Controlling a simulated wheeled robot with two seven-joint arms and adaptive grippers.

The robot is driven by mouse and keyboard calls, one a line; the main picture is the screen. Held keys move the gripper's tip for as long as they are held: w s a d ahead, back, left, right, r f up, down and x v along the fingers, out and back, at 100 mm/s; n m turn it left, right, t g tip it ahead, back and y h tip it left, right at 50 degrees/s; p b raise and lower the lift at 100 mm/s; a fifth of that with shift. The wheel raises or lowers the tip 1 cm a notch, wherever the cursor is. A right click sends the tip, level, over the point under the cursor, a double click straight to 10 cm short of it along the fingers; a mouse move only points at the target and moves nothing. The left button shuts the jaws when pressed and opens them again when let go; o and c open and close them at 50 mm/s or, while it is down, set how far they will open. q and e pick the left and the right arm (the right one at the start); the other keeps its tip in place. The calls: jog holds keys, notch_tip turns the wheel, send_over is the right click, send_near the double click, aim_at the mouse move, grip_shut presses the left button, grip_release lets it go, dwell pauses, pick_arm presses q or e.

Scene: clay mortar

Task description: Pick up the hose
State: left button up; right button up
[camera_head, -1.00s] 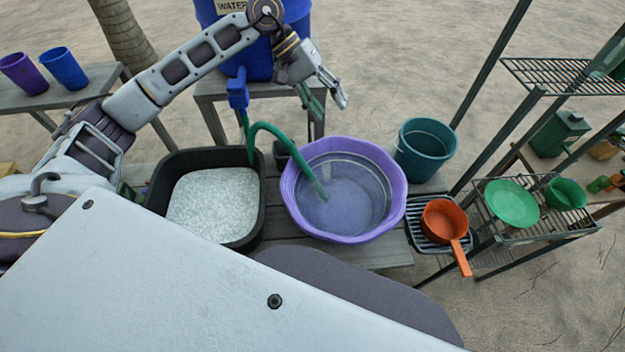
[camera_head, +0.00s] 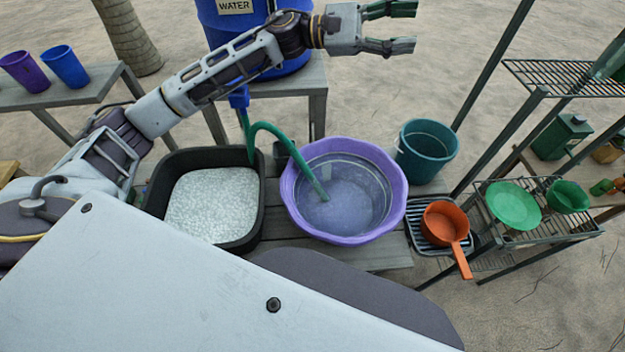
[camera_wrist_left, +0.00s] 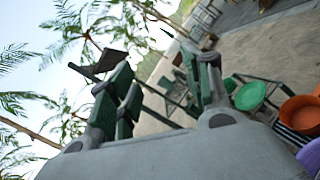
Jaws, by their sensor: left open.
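The green hose (camera_head: 268,128) runs from the tap under the blue water barrel (camera_head: 247,52), arches over, and its end hangs into the purple basin (camera_head: 398,197). My left gripper (camera_head: 402,28) is open and empty, up and to the right of the barrel, well apart from the hose. Its fingers point right in the head view. In the left wrist view the open fingers (camera_wrist_left: 165,95) have nothing between them, and the hose does not show there. My right gripper is not in view.
A black tub (camera_head: 160,192) of pale material stands left of the basin. A teal bucket (camera_head: 427,150) and an orange pan (camera_head: 440,222) stand on its right. Metal shelving (camera_head: 540,230) with green dishes is further right. Blue and purple cups stand on the left bench (camera_head: 88,92).

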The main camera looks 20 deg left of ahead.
pick_arm(q)
jog(key=w+a+r+n+t+y, duration=0.2)
jog(key=w+a+n+t+y, duration=0.25)
jog(key=w+n+t, duration=0.95)
jog(key=w+a+f+n+g+y, duration=0.1)
jog(key=a+f+n+y, duration=0.25)
jog(key=f+n, duration=0.35)
jog(key=w+a+f+n+g+y, duration=0.1)
jog(key=a+f+n+g+y, duration=0.1)
jog(key=f+n+y, duration=0.45)
jog(key=s+a+f+n+g+y, duration=0.2)
jog(key=s+a+f+n+g, duration=0.2)
jog(key=s+f+n+g, duration=0.6)
jog(key=s+a+f+n+g+y, duration=0.3)
jog(key=s+a+f+g, duration=0.1)
jog(key=s, duration=0.6)
notch_tip(320, 180, down, 2)
jog(key=shift+a+f, duration=0.25)
jog(key=shift+a, duration=0.55)
